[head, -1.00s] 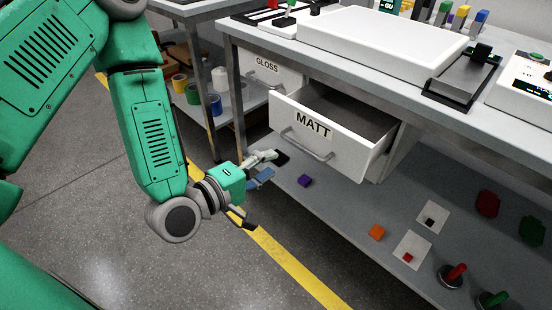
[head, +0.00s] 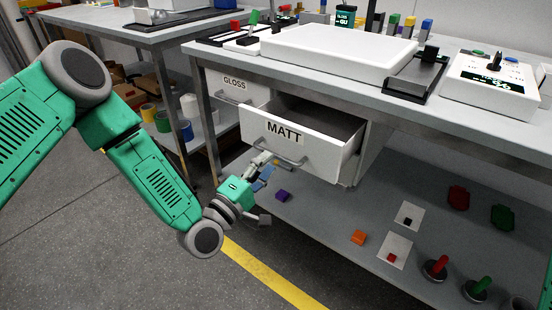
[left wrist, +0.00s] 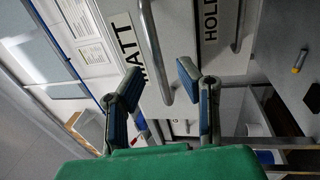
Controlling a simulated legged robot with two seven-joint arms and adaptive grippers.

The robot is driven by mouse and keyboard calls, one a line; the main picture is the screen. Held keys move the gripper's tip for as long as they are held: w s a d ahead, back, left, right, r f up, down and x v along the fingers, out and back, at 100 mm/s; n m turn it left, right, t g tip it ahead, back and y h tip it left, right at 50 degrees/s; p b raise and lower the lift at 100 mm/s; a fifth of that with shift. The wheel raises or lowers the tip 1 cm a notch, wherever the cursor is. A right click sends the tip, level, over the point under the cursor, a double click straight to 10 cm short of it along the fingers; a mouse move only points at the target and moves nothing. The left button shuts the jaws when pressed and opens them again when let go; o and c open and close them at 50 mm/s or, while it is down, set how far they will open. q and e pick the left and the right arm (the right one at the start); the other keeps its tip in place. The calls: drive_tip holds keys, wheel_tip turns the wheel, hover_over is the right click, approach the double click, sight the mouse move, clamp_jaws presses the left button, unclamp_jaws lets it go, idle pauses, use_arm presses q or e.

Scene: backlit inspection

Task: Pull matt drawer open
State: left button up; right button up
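The matt drawer (head: 262,128), white with a MATT label, stands open under the bench, its inside dark and empty where I can see. Its grey bar handle (head: 283,155) is on the front. My left gripper (head: 265,189) is open just below and left of the handle. In the left wrist view, the two blue-padded fingers of the gripper (left wrist: 165,88) are spread apart. The handle (left wrist: 153,50) shows beyond and between them, beside the MATT label (left wrist: 127,50). I cannot tell whether anything touches. My right gripper is out of view.
The gloss drawer (head: 238,90) is shut to the left. The bench leg (head: 208,125) stands left of the drawers. Open floor lies in front.

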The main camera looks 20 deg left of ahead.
sight(275, 156)
use_arm(q)
drive_tip(key=x, duration=0.3)
drive_tip(key=shift+w+a+b, duration=0.15)
drive_tip(key=shift+w+b, duration=0.2)
clamp_jaws()
